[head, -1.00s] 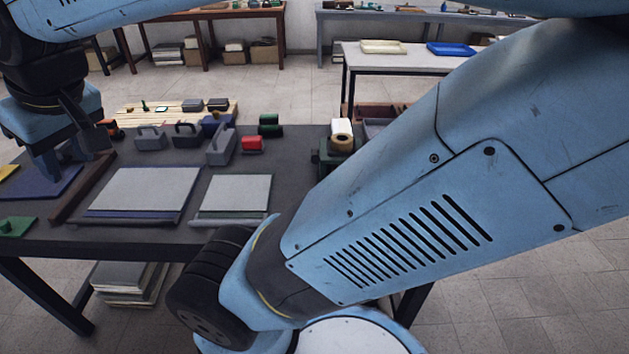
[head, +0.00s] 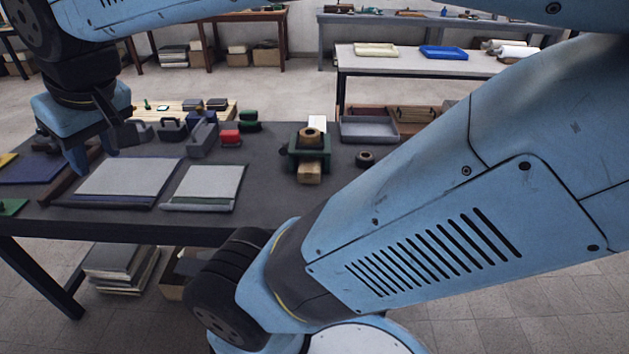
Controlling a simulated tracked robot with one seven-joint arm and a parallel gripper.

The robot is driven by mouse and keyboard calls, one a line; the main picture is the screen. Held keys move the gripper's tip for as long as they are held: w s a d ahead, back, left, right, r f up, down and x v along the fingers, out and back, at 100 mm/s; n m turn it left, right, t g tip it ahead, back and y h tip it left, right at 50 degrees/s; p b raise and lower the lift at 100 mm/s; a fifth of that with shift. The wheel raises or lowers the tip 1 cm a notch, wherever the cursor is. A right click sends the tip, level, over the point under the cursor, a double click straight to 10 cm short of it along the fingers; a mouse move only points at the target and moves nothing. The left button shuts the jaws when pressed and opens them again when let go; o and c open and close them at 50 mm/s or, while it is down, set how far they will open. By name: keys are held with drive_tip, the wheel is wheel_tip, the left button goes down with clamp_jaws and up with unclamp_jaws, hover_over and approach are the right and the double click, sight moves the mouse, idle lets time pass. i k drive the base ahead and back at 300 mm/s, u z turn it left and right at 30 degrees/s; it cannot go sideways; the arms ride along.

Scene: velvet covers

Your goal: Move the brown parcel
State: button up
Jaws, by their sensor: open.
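My gripper (head: 93,160) hangs at the left over the dark table, pointing down, with its fingers apart and nothing seen between them. It is left of the near-left pale board and partly covers a dark wooden bar. I cannot make out a clear brown parcel. A small tan block (head: 310,172) shows at the front of a green stand with a tan roll (head: 311,136) on top, but I cannot tell whether it is a parcel. It is well to the right of my gripper. My own arm hides the table's right part.
Two pale boards (head: 128,177) (head: 206,185) lie on the dark table (head: 270,190). Grey-handled blocks (head: 202,138), a red block (head: 231,137) and a green block (head: 249,121) stand behind them. A grey tray (head: 369,129) is at the back right. The table between boards and stand is clear.

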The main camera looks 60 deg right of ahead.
sight(309, 170)
drive_tip(key=z, duration=0.05)
drive_tip(key=k, duration=1.85)
drive_tip(key=z, duration=1.55)
drive_tip(key=i, duration=1)
drive_tip(key=u, duration=0.05)
